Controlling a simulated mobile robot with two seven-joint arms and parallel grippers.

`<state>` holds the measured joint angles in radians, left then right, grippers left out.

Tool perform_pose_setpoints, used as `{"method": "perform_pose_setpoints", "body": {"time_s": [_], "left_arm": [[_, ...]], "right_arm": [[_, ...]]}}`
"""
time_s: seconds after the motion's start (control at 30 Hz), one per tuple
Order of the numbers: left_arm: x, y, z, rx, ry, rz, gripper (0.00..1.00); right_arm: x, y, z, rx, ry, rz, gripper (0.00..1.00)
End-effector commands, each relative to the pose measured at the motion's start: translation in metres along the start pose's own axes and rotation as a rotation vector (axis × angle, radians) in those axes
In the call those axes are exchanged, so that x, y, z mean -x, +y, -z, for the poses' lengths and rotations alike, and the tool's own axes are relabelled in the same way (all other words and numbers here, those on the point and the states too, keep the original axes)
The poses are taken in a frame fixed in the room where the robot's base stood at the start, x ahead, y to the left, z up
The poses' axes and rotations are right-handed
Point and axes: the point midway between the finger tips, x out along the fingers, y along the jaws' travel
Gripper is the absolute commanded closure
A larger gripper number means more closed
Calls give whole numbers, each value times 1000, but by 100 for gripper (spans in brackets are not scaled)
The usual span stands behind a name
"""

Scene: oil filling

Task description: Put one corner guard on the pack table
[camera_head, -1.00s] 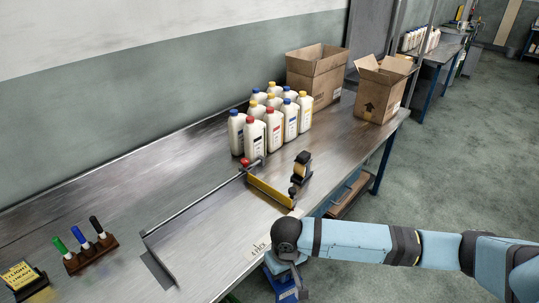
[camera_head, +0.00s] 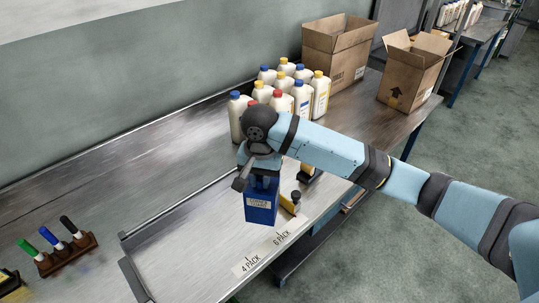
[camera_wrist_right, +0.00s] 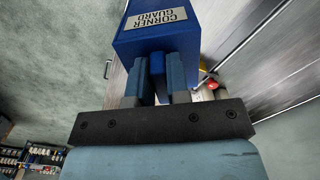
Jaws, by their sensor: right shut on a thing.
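A blue corner guard (camera_head: 262,205) with a white label hangs in my right gripper (camera_head: 262,178), over the front part of the pack table (camera_head: 185,225). In the right wrist view the corner guard (camera_wrist_right: 160,35) shows its "CORNER GUARD" label, and the fingers of my right gripper (camera_wrist_right: 157,75) are closed on a narrow blue part of it. In the head view the arm hides part of the gripper. I cannot tell whether the guard touches the table. My left gripper is in neither view.
Several white bottles (camera_head: 285,90) stand just behind my right arm. Two open cardboard boxes (camera_head: 337,50) stand at the far end. A marker rack (camera_head: 62,253) sits at the left. A yellow bar (camera_head: 289,204) lies beside the guard. The table's left middle is clear.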

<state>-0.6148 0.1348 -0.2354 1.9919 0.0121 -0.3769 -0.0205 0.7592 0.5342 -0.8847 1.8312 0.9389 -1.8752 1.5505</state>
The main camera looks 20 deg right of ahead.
Motion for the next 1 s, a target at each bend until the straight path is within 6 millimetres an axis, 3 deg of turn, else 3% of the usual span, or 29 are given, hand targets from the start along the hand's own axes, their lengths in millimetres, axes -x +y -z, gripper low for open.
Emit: {"method": "perform_pose_setpoints", "body": {"time_s": [0.03,0.13,0.23,0.3,0.47,0.8,1.0], "left_arm": [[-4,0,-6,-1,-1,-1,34],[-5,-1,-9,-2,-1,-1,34],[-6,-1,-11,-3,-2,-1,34],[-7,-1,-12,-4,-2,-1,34],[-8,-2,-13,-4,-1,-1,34],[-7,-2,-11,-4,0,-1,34],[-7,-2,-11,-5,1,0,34]], "right_arm": [[18,-13,3,-55,4,6,100],[47,-26,4,-153,4,1,100],[61,-32,5,-211,4,-4,100],[59,-34,5,-228,2,-7,100],[26,-32,5,-234,1,-13,100],[-62,-32,5,-232,3,-11,100],[-87,-32,5,-231,5,-8,100]]}}
